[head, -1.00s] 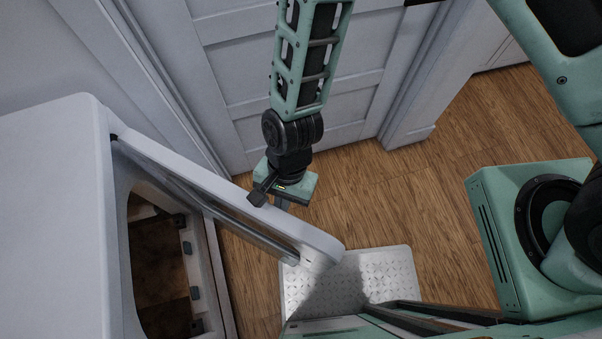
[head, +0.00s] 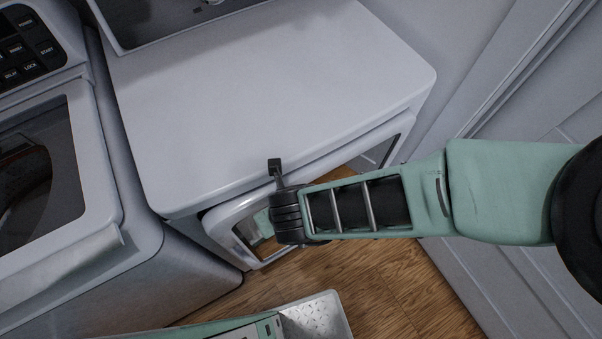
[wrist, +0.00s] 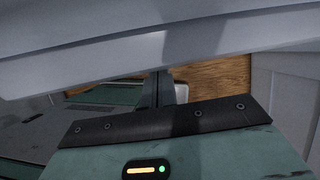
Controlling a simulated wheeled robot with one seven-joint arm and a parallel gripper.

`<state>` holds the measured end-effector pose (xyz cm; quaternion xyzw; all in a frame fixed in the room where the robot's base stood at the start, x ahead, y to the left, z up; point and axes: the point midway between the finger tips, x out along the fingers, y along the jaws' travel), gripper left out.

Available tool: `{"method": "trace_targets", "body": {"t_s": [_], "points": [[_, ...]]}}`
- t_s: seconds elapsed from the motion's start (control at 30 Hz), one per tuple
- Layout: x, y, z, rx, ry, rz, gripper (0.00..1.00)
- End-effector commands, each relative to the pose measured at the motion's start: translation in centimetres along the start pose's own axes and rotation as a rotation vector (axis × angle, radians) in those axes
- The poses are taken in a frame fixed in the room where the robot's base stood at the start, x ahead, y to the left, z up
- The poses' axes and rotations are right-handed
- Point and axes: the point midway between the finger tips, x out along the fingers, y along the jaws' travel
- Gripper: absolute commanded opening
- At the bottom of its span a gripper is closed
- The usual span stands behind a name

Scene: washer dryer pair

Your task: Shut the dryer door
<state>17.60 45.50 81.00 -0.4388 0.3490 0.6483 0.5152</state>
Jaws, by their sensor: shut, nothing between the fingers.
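The dryer (head: 270,80) stands in the middle of the head view, with its white top filling much of the picture. Its white-framed door (head: 220,216) lies along the front, close to the body; its left end stands out a little, and I cannot tell whether it is latched. In the wrist view my gripper (wrist: 156,88) is shut and empty, below a pale surface that crosses the top. I cannot tell whether the fingers touch the door.
A washer (head: 45,150) with a dark lid window stands left of the dryer. A white panelled wall or door (head: 530,90) is at the right. Wooden floor (head: 400,290) is clear in front of the dryer.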

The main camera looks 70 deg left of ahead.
Motion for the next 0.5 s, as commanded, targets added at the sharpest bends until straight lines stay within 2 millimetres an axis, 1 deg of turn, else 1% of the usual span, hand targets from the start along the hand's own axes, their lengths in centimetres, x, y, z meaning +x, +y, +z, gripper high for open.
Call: {"method": "trace_targets", "body": {"t_s": [0.1, 0.2, 0.5], "points": [[0.4, 0.1, 1.1, 0.028, 0.0, -0.012, 0.0], [0.7, 0.0, 1.6, 0.04, 0.0, -0.017, 0.0], [0.8, 0.1, 2.3, 0.046, -0.008, -0.018, 0.0]]}}
